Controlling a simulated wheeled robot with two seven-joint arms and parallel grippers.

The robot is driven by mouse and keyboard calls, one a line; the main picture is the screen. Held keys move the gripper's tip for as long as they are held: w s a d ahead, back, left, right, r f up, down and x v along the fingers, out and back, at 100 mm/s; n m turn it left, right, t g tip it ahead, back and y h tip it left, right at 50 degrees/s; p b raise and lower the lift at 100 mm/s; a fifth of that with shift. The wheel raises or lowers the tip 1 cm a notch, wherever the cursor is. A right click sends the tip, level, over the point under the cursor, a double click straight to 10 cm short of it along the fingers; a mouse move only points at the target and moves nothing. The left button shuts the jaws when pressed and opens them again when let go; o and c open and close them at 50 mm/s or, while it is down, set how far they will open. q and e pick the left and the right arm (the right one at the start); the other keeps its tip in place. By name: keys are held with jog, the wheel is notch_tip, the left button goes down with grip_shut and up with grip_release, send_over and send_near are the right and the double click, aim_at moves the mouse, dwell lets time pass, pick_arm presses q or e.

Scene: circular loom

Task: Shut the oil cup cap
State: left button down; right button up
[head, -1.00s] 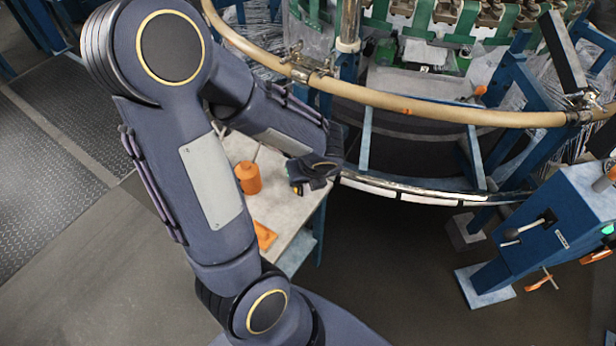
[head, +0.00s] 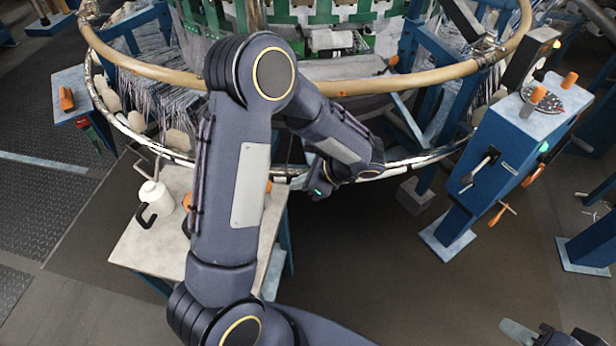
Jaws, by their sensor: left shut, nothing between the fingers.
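My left arm crosses the middle of the head view. My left gripper (head: 320,190) is shut and empty, close to the lower metal ring (head: 400,164) of the loom, just right of the work table (head: 150,245). My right gripper (head: 530,332) shows only in part at the bottom right edge; its jaw state is unclear. I cannot make out the oil cup or its cap. My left arm hides part of the table and the loom behind it.
A white can (head: 155,200) with a black handle stands on the table. Orange items there are mostly hidden by my arm. A blue control post (head: 500,165) with levers and orange knobs stands at the right. Open floor (head: 400,280) lies between the table and the post.

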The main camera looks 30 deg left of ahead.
pick_arm(q)
jog(key=s+a+f, duration=0.1)
jog(key=a+f, duration=0.1)
jog(key=a, duration=0.4)
jog(key=shift+s+a+f+p, duration=0.15)
jog(key=shift+a+f+p, duration=0.2)
jog(key=shift+p, duration=0.1)
jog(key=shift+s+a+r+m+t+b, duration=0.1)
jog(key=shift+s+a+m+t+b, duration=0.5)
jog(key=shift+m+t+b, duration=0.35)
jog(key=shift+a+g, duration=0.1)
jog(key=shift+g, duration=0.15)
jog(key=shift+w, duration=0.1)
